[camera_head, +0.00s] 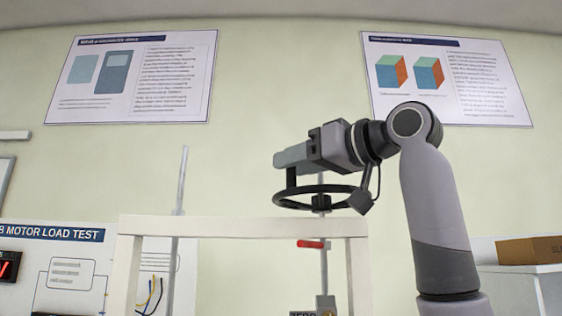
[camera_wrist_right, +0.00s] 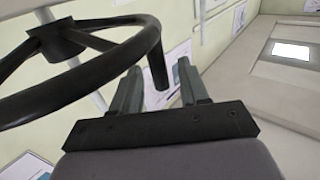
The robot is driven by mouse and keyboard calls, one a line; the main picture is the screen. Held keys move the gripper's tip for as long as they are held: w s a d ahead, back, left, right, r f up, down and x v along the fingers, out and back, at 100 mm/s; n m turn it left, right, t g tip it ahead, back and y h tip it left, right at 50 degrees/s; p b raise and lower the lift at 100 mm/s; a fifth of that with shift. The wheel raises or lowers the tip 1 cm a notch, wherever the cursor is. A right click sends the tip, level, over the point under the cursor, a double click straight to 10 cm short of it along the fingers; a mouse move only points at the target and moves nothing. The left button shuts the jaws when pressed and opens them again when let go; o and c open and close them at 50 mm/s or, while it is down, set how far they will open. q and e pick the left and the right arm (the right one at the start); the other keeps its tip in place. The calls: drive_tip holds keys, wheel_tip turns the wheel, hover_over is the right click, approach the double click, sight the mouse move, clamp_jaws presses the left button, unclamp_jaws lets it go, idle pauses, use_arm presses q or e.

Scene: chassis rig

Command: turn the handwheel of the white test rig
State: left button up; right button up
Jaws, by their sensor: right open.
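The black handwheel (camera_head: 321,203) lies flat above the white test rig frame (camera_head: 250,226) in the head view, on a thin upright shaft. A short handle (camera_head: 291,178) stands up from its left rim. My right gripper (camera_head: 283,158) reaches over the wheel from the right, its fingers at the top of the handle. In the right wrist view the handwheel (camera_wrist_right: 68,40) fills the upper left. Its handle (camera_wrist_right: 157,72) sits between the open fingers of my right gripper (camera_wrist_right: 160,78), with gaps visible on both sides. My left gripper is not in view.
A red lever (camera_head: 311,244) sits below the frame's top bar. A thin grey rod (camera_head: 179,190) rises at the left. A motor load test panel (camera_head: 55,260) is at far left. A cardboard box (camera_head: 530,250) rests on a white cabinet at right. Posters hang on the wall.

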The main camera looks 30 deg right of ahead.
sight(284, 191)
drive_tip(key=shift+p+x, duration=0.4)
drive_tip(key=shift+x, duration=1.35)
clamp_jaws()
drive_tip(key=shift+d, duration=0.1)
